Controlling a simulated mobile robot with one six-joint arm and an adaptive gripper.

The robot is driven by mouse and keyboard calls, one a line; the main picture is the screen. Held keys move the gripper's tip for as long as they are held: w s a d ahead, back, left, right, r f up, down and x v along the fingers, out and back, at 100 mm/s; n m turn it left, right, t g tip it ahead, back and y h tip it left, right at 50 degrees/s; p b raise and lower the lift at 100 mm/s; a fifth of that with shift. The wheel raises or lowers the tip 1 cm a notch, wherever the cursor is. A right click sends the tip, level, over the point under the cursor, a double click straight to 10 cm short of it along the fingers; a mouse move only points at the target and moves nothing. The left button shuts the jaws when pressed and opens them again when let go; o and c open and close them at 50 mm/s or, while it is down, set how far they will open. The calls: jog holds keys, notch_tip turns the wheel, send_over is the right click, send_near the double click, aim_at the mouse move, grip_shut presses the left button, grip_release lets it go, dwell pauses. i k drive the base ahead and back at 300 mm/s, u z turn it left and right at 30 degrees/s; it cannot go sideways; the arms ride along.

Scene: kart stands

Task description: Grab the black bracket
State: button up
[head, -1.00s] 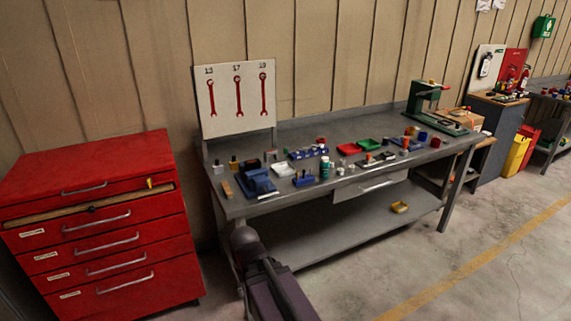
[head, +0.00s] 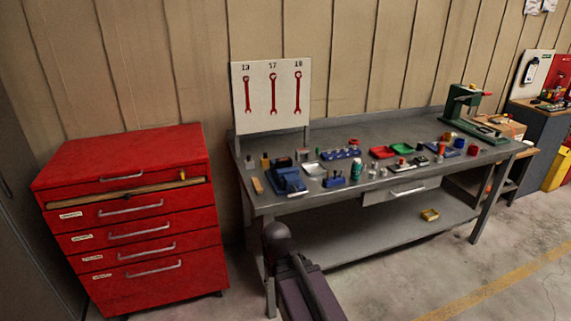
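I cannot pick out the black bracket for certain. Many small parts stand on the grey workbench (head: 370,131), and they are too small to tell apart. A small dark item (head: 283,161) sits near the bench's left end, behind a blue vise-like block (head: 288,181); I cannot tell its shape. Part of my dark arm shows at the bottom centre, in front of the bench's left part. My gripper is not in view.
A red drawer cabinet (head: 140,224) stands left of the bench. A white board with red wrenches (head: 272,98) rises behind the bench's left end. A green press (head: 466,108) stands at its right end. Floor at right is clear.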

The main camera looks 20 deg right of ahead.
aim_at(287, 159)
jog(key=u, duration=0.25)
jog(key=i, duration=1)
jog(key=z, duration=0.25)
